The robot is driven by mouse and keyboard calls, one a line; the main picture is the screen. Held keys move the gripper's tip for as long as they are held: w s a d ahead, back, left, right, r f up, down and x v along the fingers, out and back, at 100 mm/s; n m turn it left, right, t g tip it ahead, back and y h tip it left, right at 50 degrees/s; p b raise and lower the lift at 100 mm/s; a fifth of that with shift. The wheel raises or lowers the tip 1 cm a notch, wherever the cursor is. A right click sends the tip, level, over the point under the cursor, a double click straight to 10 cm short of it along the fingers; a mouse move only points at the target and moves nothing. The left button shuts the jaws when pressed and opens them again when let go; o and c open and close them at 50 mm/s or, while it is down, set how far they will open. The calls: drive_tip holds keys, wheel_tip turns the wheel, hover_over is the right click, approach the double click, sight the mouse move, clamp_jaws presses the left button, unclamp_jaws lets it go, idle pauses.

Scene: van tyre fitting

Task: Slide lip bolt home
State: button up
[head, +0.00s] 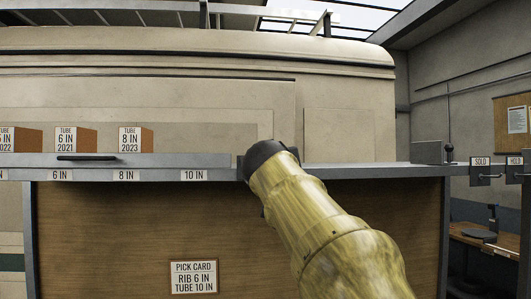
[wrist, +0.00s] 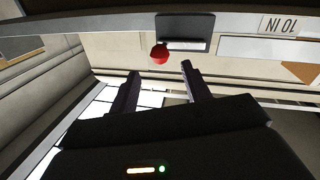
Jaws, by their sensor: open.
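The lip bolt shows in the wrist view as a pale metal rod (wrist: 188,45) on a dark plate (wrist: 196,22), with a red knob (wrist: 159,55) at its left end. My gripper (wrist: 160,82) is open and empty. Its two dark fingers point toward the knob, which shows just beyond the gap between them; I see no contact. In the head view my arm covers the bolt and knob, and only the dark plate's left edge (head: 240,166) shows. The fingers are hidden there. Whether the bolt is fully home cannot be told.
A pick card (head: 194,277) hangs below. Sold and hold tags (head: 480,161) are at right.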

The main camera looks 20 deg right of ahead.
drive_tip(key=p+x, duration=0.3)
drive_tip(key=x, duration=0.3)
drive_tip(key=shift+w+d+r+p, duration=0.1)
drive_tip(key=shift+w+d+p, duration=0.1)
drive_tip(key=shift+w+p, duration=0.1)
drive_tip(key=shift+w+d, duration=0.2)
drive_tip(key=shift+w, duration=0.25)
clamp_jaws()
